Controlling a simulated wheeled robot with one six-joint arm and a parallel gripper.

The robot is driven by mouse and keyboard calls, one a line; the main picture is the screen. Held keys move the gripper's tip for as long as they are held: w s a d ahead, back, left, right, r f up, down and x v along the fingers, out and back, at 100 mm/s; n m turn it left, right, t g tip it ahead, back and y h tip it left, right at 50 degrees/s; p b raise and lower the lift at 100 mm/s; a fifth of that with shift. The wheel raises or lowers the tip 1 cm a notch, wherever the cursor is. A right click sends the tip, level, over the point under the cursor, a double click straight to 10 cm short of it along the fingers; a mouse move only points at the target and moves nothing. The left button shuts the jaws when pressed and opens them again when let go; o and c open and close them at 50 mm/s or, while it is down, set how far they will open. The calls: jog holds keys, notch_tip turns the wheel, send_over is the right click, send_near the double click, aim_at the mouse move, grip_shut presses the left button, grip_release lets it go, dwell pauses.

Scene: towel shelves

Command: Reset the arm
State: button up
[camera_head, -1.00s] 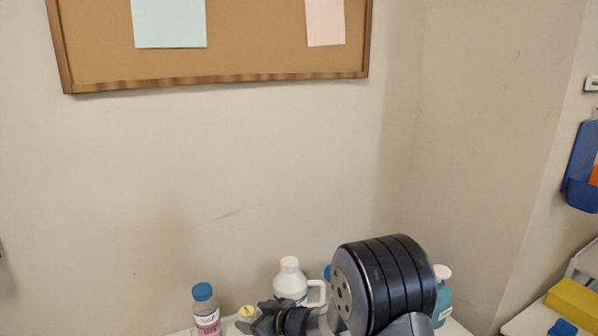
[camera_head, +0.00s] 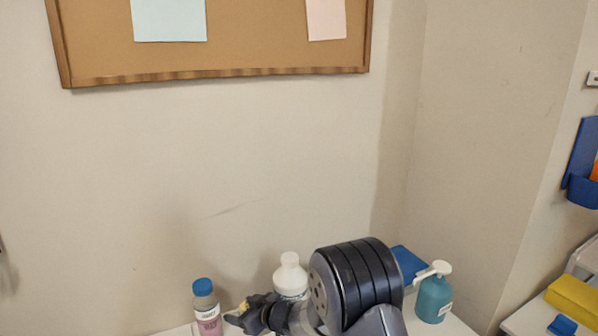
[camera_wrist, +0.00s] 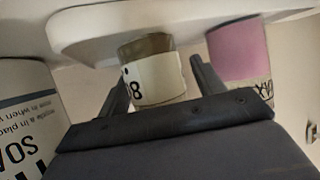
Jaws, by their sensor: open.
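My arm crosses the lower middle of the head view, with my gripper (camera_head: 256,312) at its left end, low over the white surface. In the wrist view my gripper (camera_wrist: 160,74) is open. A small jar with a pale label marked 8 (camera_wrist: 157,80) shows between its two fingers, apparently beyond the tips; I cannot tell whether they touch it. In the head view a yellow-topped item (camera_head: 243,306) is mostly hidden behind the gripper.
A blue-capped pink bottle (camera_head: 207,312) stands left of the gripper, and a white bottle (camera_head: 290,277) stands behind. A teal pump bottle (camera_head: 434,298) and a blue item (camera_head: 408,263) are right of my arm. The wall below the corkboard (camera_head: 220,76) is clear.

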jog(key=r, duration=0.4)
jog(key=r+p, duration=0.1)
jog(key=r, duration=0.2)
jog(key=shift+s+d, duration=0.3)
jog(key=shift+s, duration=0.05)
jog(key=s+d+b, duration=0.1)
jog(key=s+d, duration=0.3)
jog(key=s, duration=0.4)
jog(key=s+d+b, duration=0.1)
jog(key=s+d, duration=0.3)
jog(key=s, duration=0.5)
jog(key=w+d+f+m+t+h+p, duration=0.1)
jog(key=w+d+m+h, duration=0.1)
jog(key=d, duration=0.3)
jog(key=w+d+f+m+t+h+p, duration=0.1)
jog(key=w+d+m+t+h, duration=0.1)
jog(key=d, duration=0.3)
jog(key=w+d+f+m+t+h+p, duration=0.1)
jog(key=w+d+m+t+h+p, duration=0.1)
jog(key=d, duration=0.4)
jog(key=shift+w+f+m+h, duration=0.1)
jog(key=shift+w+m+h, duration=0.8)
jog(key=shift+w+m, duration=0.25)
jog(key=shift+d+f+m+h, duration=0.2)
jog(key=shift+d+m+h, duration=0.15)
jog(key=shift+d, duration=0.2)
